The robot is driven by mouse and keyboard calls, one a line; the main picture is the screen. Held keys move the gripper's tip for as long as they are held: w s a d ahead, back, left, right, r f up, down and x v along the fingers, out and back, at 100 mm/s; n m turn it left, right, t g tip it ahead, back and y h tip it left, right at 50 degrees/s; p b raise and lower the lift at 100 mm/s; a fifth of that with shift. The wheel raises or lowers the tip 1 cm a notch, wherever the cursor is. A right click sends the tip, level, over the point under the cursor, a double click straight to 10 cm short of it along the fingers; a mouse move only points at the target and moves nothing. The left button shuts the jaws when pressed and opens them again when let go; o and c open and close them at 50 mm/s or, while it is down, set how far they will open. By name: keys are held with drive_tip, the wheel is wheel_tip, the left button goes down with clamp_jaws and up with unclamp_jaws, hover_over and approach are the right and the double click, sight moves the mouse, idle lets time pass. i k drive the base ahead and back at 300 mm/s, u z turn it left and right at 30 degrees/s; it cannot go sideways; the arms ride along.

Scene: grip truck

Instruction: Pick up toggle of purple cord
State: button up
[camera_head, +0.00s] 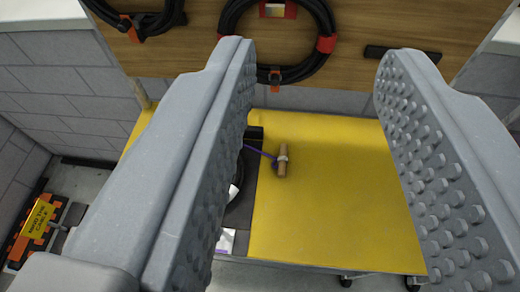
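The toggle (283,164) is a short tan wooden peg with a pale band round its middle. It lies near the left side of a yellow tabletop (345,200), pointing roughly up and down in the picture. The purple cord (259,152) runs from the toggle leftward to a black object, partly hidden by my left finger. My gripper (310,75) is open wide and empty, with grey studded fingers on both sides of the view. The toggle shows between the fingers, nearer the left one, and appears well beyond them.
A wooden board (350,30) stands behind the table, with coiled black cable (308,70) and a black bar (402,54) on it. An orange and yellow labelled object (38,220) is at lower left. The table right of the toggle is clear.

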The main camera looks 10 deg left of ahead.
sight(282, 160)
drive_tip(key=u, duration=0.5)
drive_tip(key=k, duration=1.25)
drive_tip(key=u, duration=0.15)
drive_tip(key=i, duration=0.45)
drive_tip(key=z, duration=0.6)
drive_tip(key=i, duration=1.25)
drive_tip(key=u, duration=0.45)
